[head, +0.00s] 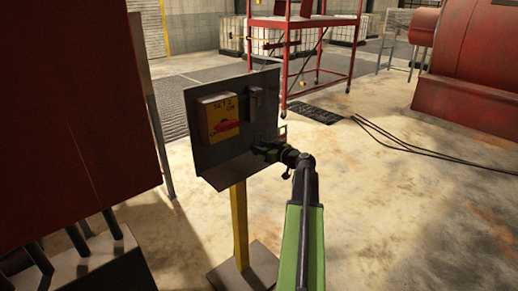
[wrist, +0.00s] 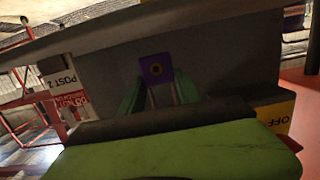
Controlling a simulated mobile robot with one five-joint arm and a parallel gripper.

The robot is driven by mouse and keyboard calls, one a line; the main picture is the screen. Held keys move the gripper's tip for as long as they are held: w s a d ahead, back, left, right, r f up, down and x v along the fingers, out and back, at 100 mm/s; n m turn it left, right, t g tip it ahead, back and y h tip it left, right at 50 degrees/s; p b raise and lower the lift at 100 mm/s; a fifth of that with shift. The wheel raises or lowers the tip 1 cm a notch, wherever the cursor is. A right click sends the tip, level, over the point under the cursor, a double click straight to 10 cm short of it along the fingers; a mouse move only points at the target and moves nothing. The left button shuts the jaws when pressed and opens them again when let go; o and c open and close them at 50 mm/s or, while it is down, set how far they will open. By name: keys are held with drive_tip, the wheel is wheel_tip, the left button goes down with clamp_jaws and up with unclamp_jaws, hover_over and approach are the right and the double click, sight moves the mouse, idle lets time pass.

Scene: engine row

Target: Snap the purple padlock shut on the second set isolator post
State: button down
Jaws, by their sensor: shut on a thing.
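The isolator post is a yellow pole (head: 240,222) carrying a grey panel (head: 205,165). On the panel is a yellow box (head: 219,118) marked "SET 2 ON" with a red handle (head: 226,129). My gripper (head: 262,149) is at the panel's lower right part, close to its face. In the wrist view, the purple padlock (wrist: 157,70) is between the two green fingers (wrist: 158,88), against the grey panel. My gripper is shut on it. Its shackle is not clear, and I cannot tell whether it is on the panel. The head view does not show the padlock clearly.
A "POST 2" label (wrist: 62,80) and a yellow "OFF" label (wrist: 279,119) show in the wrist view. A large red cabinet (head: 60,130) stands close on the left. A red rack (head: 300,40) stands behind; black cables (head: 420,152) cross the floor on the right.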

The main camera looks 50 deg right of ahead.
drive_tip(key=s+d+r+p, duration=0.6)
drive_tip(key=s+r, duration=0.2)
drive_tip(key=s, duration=0.2)
drive_tip(key=shift+p, duration=0.35)
drive_tip(key=shift+f, duration=0.1)
